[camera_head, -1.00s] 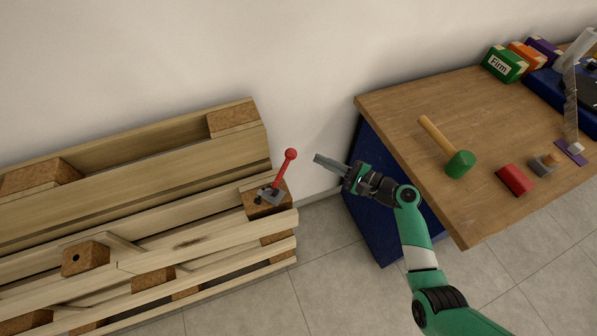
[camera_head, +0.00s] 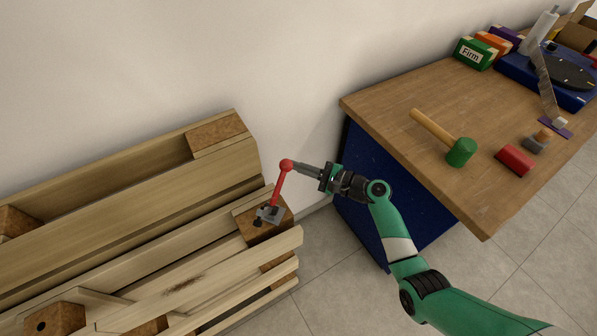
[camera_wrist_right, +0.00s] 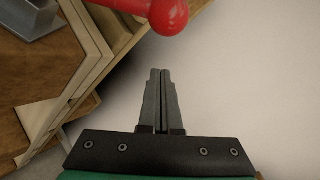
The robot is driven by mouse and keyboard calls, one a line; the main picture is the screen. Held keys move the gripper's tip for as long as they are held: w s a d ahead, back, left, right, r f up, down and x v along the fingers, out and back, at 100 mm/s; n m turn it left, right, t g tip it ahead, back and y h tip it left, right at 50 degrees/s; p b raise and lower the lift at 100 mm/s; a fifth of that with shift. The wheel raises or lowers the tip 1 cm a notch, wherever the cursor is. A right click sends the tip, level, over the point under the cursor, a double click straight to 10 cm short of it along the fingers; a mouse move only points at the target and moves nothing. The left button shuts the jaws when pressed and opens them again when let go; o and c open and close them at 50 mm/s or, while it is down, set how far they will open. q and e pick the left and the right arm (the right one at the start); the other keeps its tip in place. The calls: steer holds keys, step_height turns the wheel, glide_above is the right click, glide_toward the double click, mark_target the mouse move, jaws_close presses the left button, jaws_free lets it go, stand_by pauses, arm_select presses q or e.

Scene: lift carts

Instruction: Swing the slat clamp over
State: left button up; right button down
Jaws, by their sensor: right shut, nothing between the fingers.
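The slat clamp has a grey metal base (camera_head: 270,214) on a brown block at the pallet's right end. Its red lever (camera_head: 281,188) stands up from the base, leaning a little right, with a round red knob at the top. My right gripper (camera_head: 298,168) is shut and empty, its fingertips at the right side of the knob. In the head view they look close to it or touching; contact is uncertain. In the right wrist view the shut fingers (camera_wrist_right: 157,75) point towards the red knob (camera_wrist_right: 169,16), with a small gap in the picture. My left gripper is not in view.
The wooden pallet (camera_head: 150,205) fills the left, against a pale wall. A workbench (camera_head: 400,120) stands at the right with a green-headed mallet (camera_head: 460,152), a red block (camera_head: 513,160) and boxes. Open floor lies between them.

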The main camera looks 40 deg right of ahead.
mark_target(280, 184)
arm_select(q)
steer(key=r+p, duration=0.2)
steer(key=p, duration=0.1)
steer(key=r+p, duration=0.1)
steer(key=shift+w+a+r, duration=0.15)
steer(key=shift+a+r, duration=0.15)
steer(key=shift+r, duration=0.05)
arm_select(e)
steer(key=r, duration=0.1)
steer(key=s+a+r, duration=0.1)
steer(key=a+r, duration=0.1)
steer(key=shift+s, duration=0.3)
steer(key=shift+s+a, duration=0.1)
